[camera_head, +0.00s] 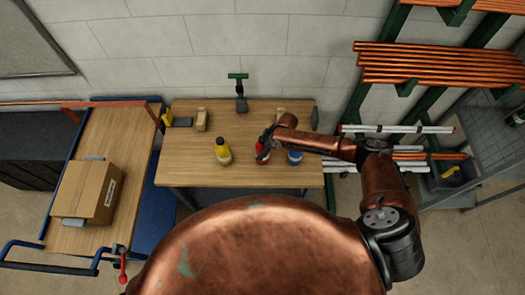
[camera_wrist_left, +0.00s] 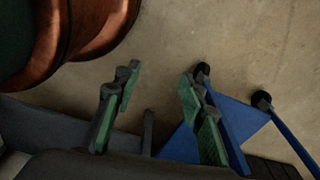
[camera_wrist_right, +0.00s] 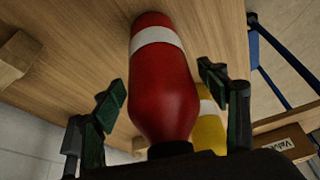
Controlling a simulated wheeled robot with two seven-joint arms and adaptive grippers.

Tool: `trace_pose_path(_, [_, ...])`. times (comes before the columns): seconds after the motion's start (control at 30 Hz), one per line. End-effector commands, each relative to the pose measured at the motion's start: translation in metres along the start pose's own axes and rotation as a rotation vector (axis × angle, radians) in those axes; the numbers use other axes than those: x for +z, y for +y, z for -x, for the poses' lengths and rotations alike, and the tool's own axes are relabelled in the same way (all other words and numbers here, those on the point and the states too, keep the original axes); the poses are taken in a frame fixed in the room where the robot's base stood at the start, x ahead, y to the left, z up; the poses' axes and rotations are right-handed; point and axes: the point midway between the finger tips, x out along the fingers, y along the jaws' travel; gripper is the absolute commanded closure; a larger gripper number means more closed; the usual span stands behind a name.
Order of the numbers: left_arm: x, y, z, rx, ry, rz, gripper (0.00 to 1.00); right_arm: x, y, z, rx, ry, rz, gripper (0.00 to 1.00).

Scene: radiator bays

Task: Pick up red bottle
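The red bottle (camera_head: 262,146) with a white band stands upright on the wooden workbench (camera_head: 190,172). In the right wrist view the red bottle (camera_wrist_right: 166,85) fills the middle, between the fingers of my right gripper (camera_wrist_right: 168,100). The fingers are apart, with a visible gap on each side of the bottle. In the head view my right gripper (camera_head: 268,146) is at the bottle and partly covers it. My left gripper (camera_wrist_left: 155,105) is open and empty, low over the floor in the left wrist view; it does not show in the head view.
A yellow bottle (camera_head: 223,152) stands left of the red one; a blue container (camera_head: 295,157) stands right. Wooden blocks (camera_head: 202,120) and a green-topped tool (camera_head: 239,88) are behind. A cart with a cardboard box (camera_head: 80,190) is left; pipe racks (camera_head: 430,65) are right.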

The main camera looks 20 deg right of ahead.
Motion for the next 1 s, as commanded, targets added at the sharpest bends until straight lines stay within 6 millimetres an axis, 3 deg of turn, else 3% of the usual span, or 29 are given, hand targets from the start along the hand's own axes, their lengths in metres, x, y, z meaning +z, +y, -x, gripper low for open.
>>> trace_pose_path(0.27, [0.019,0.002,0.001,0.002,-0.025,0.004,0.62,0.000,0.000,0.000,0.000,0.000,0.000,0.53])
trace_pose_path(0.83, [0.009,0.001,0.000,0.001,-0.011,0.002,0.62,0.000,0.000,0.000,0.000,0.000,0.000,0.93])
trace_pose_path(1.0, [0.009,0.001,0.000,0.001,-0.012,0.003,0.62,-0.001,0.001,0.001,0.001,0.002,0.000,0.93])
